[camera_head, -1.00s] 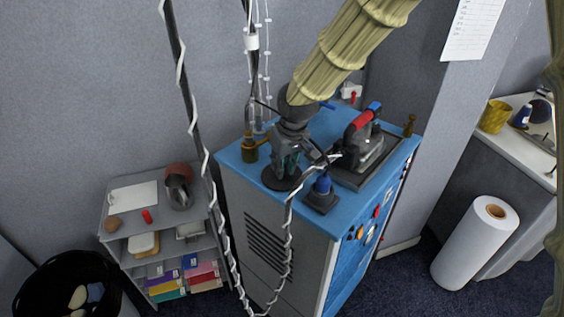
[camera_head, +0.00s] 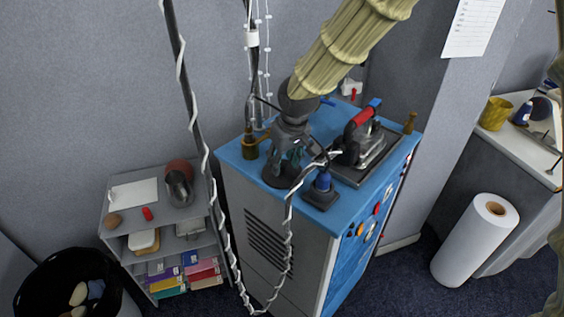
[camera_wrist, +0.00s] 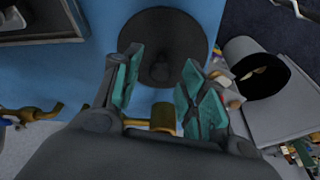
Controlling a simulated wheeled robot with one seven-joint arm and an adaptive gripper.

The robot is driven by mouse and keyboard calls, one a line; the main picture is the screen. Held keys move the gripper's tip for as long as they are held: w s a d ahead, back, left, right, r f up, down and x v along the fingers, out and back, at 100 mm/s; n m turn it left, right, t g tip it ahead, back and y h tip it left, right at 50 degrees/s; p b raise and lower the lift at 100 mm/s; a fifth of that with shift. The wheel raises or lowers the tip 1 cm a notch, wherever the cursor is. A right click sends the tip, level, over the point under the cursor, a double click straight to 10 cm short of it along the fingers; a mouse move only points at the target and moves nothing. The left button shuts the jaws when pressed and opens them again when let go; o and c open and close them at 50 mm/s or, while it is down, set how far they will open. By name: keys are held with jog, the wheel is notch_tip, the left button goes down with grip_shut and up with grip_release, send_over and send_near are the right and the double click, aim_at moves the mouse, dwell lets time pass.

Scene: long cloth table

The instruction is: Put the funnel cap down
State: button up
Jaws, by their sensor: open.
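The funnel cap (camera_head: 277,182), a dark round disc with a raised middle, lies flat on the blue top of the cabinet (camera_head: 234,164). In the wrist view the funnel cap (camera_wrist: 170,30) shows beyond my fingertips, on the blue surface. My gripper (camera_head: 288,163) is over it, pointing down. In the wrist view the teal-padded fingers of my gripper (camera_wrist: 162,72) are spread, with nothing clamped between them. Part of the disc is hidden behind the fingers in the head view. I cannot tell the exact height of the fingertips above it.
A red-handled iron (camera_head: 362,140) on a dark plate stands to the right. A blue-topped item on a black base (camera_head: 321,190) is close in front. A brass can (camera_head: 249,146) stands to the left. A cable hangs across the cabinet's front. A grey shelf (camera_head: 128,222) stands left.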

aim_at(290, 180)
jog(key=b+v, duration=0.2)
jog(key=v, duration=0.9)
jog(key=shift+r, duration=0.25)
jog(key=shift+s+d, duration=0.1)
